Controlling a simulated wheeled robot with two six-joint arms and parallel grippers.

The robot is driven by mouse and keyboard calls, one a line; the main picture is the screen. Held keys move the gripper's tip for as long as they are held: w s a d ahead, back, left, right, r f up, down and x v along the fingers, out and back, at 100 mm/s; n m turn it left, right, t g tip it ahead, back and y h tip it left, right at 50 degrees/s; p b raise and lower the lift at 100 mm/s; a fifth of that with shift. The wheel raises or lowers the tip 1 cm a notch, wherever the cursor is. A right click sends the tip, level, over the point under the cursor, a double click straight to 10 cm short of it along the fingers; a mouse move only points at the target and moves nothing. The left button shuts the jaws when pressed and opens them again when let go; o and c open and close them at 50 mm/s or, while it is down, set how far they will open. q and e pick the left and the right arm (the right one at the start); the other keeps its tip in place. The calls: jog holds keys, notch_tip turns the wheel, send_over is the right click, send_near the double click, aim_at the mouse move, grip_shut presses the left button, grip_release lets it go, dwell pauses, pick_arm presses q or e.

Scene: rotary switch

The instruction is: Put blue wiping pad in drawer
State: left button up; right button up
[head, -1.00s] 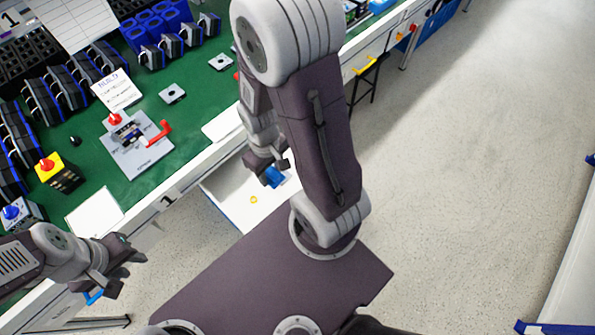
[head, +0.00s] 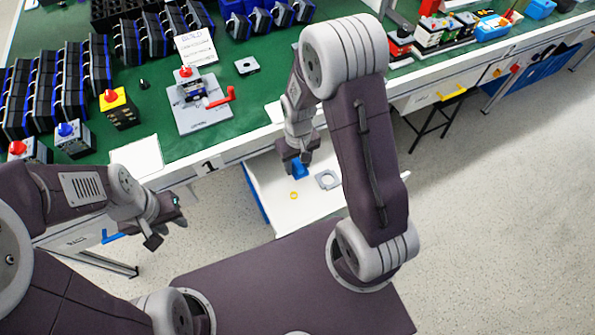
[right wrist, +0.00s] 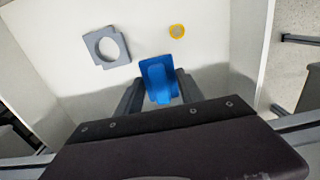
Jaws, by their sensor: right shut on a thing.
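The blue wiping pad (head: 299,171) is in my right gripper (head: 296,164), over the open white drawer (head: 300,214). In the right wrist view the pad (right wrist: 158,82) sits between the two fingers (right wrist: 158,92), which are shut on it. The drawer floor (right wrist: 215,70) shows behind it. I cannot tell whether the pad touches the floor. My left gripper (head: 168,232) is empty, fingers apart, in front of the bench at the left.
In the drawer lie a grey plate with a round hole (head: 327,180) and a small yellow ring (head: 294,196). The green bench top (head: 240,100) holds a switch fixture with a red handle (head: 205,100) and several boxes.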

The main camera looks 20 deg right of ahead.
aim_at(296, 170)
jog(key=shift+w+a+f, duration=0.1)
jog(key=shift+w+f, duration=0.05)
jog(key=shift+w, duration=0.15)
jog(key=shift+f+b, duration=0.75)
jog(key=shift+f, duration=1.25)
jog(key=shift+f, duration=0.15)
jog(key=o, duration=1.3)
